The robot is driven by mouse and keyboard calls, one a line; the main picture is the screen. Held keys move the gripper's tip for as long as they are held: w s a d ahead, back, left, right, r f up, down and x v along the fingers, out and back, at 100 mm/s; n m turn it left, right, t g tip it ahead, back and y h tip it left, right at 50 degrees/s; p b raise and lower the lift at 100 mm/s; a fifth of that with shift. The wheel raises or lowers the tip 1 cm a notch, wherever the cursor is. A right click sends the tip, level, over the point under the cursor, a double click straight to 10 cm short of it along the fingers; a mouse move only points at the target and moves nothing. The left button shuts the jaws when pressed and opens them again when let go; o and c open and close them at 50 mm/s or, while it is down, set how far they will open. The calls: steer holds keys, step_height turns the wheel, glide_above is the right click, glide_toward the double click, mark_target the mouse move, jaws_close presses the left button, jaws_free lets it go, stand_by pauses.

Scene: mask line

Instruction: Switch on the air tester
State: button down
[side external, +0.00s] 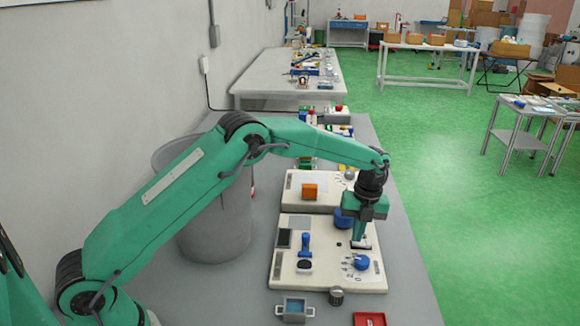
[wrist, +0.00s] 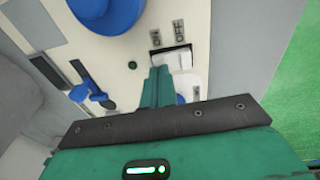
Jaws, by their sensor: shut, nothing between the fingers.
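The air tester looks to be the cream panel box (side external: 325,278) under my gripper, with a blue dial, a blue lever and a large blue round part. Its white rocker switch (wrist: 171,60) sits in a dark frame beside ON and OFF labels in the wrist view. My gripper (wrist: 158,72) is shut and empty, its fingertips pointing down at the near edge of the switch, over its ON side. In the side view my gripper (side external: 357,242) is over the panel's right part. Fingers hide part of the switch; contact and rocker position cannot be told.
A large grey bin (side external: 215,225) is on the left. The table's right strip is clear.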

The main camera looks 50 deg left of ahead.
steer(key=shift+a+f, duration=0.1)
steer(key=shift+f, duration=0.15)
steer(key=shift+w+d, duration=0.1)
steer(key=shift+d, duration=0.1)
stand_by(0.4)
steer(key=shift+w+d+r, duration=0.2)
steer(key=shift+w+d, duration=0.15)
stand_by(0.3)
steer(key=shift+r, duration=0.1)
step_height(320, 180, up, 14)
steer(key=s+a, duration=0.1)
steer(key=shift+s+a, duration=0.15)
stand_by(0.5)
stand_by(0.4)
